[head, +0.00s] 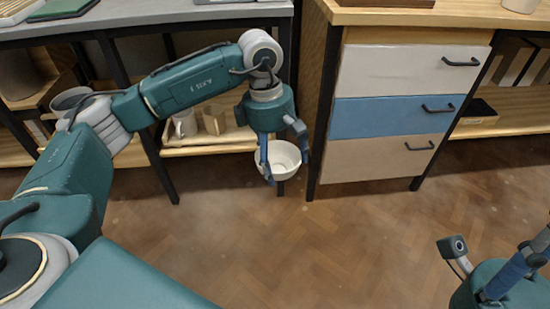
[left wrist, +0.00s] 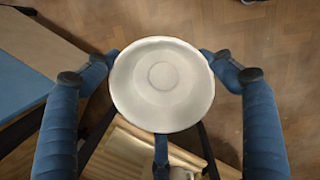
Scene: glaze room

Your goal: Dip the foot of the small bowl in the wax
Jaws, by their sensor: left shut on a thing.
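The small white bowl (head: 284,152) hangs in the air in my left gripper (head: 286,165), in front of the gap between the grey table and the drawer cabinet. In the left wrist view the bowl (left wrist: 160,83) shows its round inside facing the camera, with blue fingers at its left, right and lower rim. The gripper is shut on it. The bowl's foot is hidden below. No wax shows in either view. Part of my right gripper (head: 515,270) is at the lower right edge; its fingertips are not clear.
The grey table (head: 200,13) stands at the back left, with a wooden shelf (head: 182,149) holding cups beneath it. The wooden counter (head: 425,15) with white, blue and beige drawers stands right of the bowl. The wooden floor (head: 330,240) in front is clear.

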